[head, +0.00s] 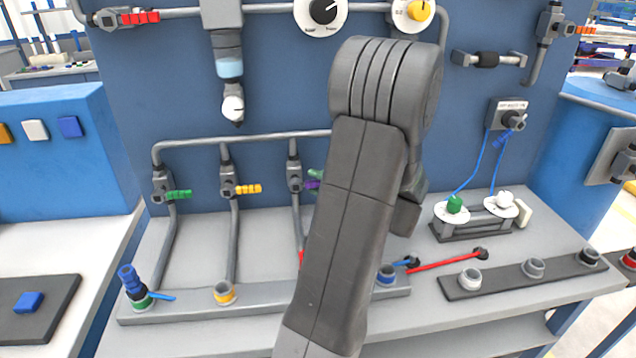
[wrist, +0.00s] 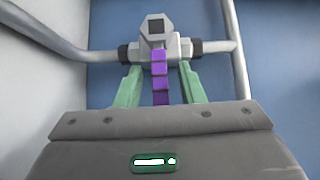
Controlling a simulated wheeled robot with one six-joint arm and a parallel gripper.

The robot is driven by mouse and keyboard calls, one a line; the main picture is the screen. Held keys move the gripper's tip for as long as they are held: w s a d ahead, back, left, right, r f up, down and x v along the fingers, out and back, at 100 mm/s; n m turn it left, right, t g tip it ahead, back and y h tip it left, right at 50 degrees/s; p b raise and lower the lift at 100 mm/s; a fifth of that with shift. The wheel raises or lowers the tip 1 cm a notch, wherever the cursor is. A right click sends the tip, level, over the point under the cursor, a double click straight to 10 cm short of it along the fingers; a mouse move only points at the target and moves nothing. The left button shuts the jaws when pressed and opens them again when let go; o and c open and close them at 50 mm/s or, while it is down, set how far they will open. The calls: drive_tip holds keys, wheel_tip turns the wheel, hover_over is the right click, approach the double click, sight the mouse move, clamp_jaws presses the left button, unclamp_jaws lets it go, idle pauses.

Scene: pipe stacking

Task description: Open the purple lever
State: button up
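The purple lever (wrist: 160,72) sits on a grey valve (wrist: 155,35) on a pipe in front of the blue panel. In the wrist view it points from the valve toward my gripper. My gripper (wrist: 160,82) has its two green fingers apart, one on each side of the lever, with gaps visible between fingers and lever. In the head view a small part of the purple lever (head: 313,180) shows beside its valve (head: 294,178); my arm hides the rest and most of the gripper.
A green lever (head: 179,194) and a yellow lever (head: 248,188) are on neighbouring valves to the left. A grey pipe (head: 240,139) runs above them. Below is a grey rail (head: 180,305) with coloured sockets. A blue cable fixture (head: 475,230) stands to the right.

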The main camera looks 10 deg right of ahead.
idle(0.3)
clamp_jaws()
